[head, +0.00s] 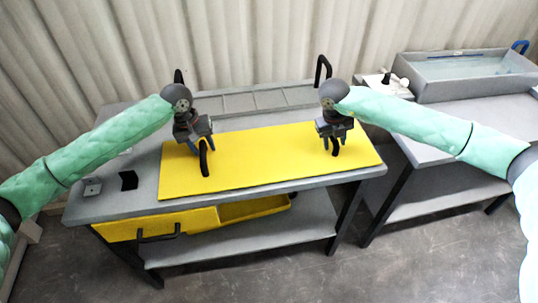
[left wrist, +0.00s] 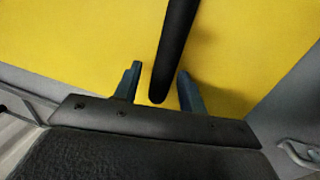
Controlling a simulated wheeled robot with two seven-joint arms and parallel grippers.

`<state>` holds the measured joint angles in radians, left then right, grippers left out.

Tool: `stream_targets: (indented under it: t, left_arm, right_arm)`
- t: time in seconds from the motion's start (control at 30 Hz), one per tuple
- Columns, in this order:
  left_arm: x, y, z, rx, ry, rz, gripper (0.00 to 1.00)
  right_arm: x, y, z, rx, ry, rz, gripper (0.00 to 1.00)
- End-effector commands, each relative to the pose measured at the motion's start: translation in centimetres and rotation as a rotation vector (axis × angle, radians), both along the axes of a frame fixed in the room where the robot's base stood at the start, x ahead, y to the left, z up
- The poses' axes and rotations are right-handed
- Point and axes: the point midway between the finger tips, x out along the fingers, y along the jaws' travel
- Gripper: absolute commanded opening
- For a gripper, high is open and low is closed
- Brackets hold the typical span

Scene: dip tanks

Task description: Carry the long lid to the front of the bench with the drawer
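The long lid (head: 265,158) is a flat yellow panel lying on the grey bench top (head: 120,207), with a black handle near each end. My left gripper (head: 201,145) is over the left handle (head: 204,160). In the left wrist view its blue fingers (left wrist: 157,90) are apart, one on each side of the black handle (left wrist: 174,45), with gaps showing. My right gripper (head: 335,139) is at the right handle (head: 335,148); its fingers look spread on either side of it. The bench's yellow drawer (head: 125,229), with a black handle, is below the top.
A small black block (head: 129,180) sits left of the lid. A second bench at right carries a water-filled tank (head: 440,85). A lower shelf (head: 250,238) is clear.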

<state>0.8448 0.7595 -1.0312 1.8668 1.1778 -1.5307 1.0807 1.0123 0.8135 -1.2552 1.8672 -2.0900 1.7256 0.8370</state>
Motion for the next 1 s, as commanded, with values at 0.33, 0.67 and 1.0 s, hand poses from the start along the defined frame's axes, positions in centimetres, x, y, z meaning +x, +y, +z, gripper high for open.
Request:
stream_targets:
  t: [0.33, 0.67, 1.0]
  left_arm:
    - [0.0, 0.4, 2.1, -0.001, -0.003, 0.000, 0.41]
    - [-0.1, 1.6, 8.2, 0.000, -0.002, 0.000, 0.41]
    - [-0.3, 2.3, 11.6, 0.000, -0.001, 0.000, 0.41]
  right_arm:
    - [0.0, 0.0, 0.0, 0.000, 0.000, 0.000, 0.41]
    - [0.0, 0.0, 0.0, 0.000, 0.000, 0.000, 0.41]
    - [0.0, 0.0, 0.0, 0.000, 0.000, 0.000, 0.41]
